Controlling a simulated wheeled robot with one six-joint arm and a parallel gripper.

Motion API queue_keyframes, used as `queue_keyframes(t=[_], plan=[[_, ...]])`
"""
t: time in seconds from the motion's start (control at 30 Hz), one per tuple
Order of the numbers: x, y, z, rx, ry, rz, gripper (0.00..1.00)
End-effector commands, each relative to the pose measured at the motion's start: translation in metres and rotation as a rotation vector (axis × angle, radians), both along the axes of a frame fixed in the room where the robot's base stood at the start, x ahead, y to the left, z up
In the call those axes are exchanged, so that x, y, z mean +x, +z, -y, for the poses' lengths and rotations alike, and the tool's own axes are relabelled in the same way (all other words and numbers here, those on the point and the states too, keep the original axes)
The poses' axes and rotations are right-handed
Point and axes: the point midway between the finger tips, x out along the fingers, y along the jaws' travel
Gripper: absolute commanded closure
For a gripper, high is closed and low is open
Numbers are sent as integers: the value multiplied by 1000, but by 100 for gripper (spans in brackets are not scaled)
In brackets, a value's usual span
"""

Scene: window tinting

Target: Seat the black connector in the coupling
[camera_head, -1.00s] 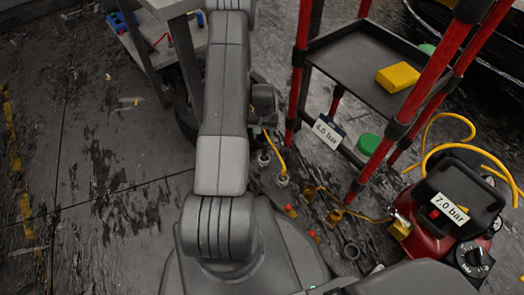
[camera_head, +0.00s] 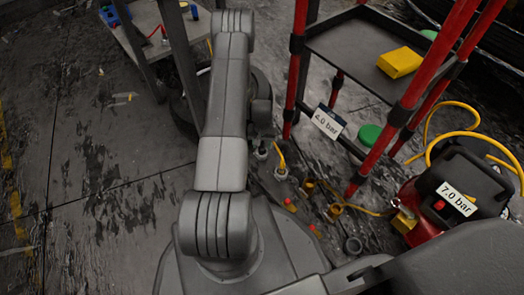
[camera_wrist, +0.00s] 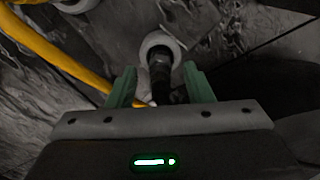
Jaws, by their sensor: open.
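In the wrist view my gripper (camera_wrist: 158,76) has its two green fingers spread apart. The black connector (camera_wrist: 159,72) shows between and just beyond the fingertips, with gaps on both sides. Its far end meets a pale round coupling (camera_wrist: 148,42); I cannot tell how deep it sits. In the head view two pale round fittings stand on the floor right of my arm, one (camera_head: 262,153) beside the other (camera_head: 281,173), which has a yellow hose rising from it. My arm hides the gripper there.
In the wrist view a yellow hose (camera_wrist: 45,48) passes left of the gripper. In the head view a red-legged rack (camera_head: 352,45) with a yellow block (camera_head: 399,62) and a red compressor (camera_head: 435,205) stand at right. Brass fittings (camera_head: 335,210) lie nearby.

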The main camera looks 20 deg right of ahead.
Motion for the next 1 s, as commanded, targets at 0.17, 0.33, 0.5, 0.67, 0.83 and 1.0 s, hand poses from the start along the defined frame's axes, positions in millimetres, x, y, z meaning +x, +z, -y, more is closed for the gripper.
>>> queue_keyframes(t=[0.17,0.33,0.5,0.67,0.83,1.0], plan=[[0,-6,0,0,1,1,53],[0,-6,0,0,1,1,67],[0,-6,0,0,1,1,100],[1,-6,0,0,1,1,100],[1,1,0,-1,1,2,100],[1,32,0,-2,1,4,100]])
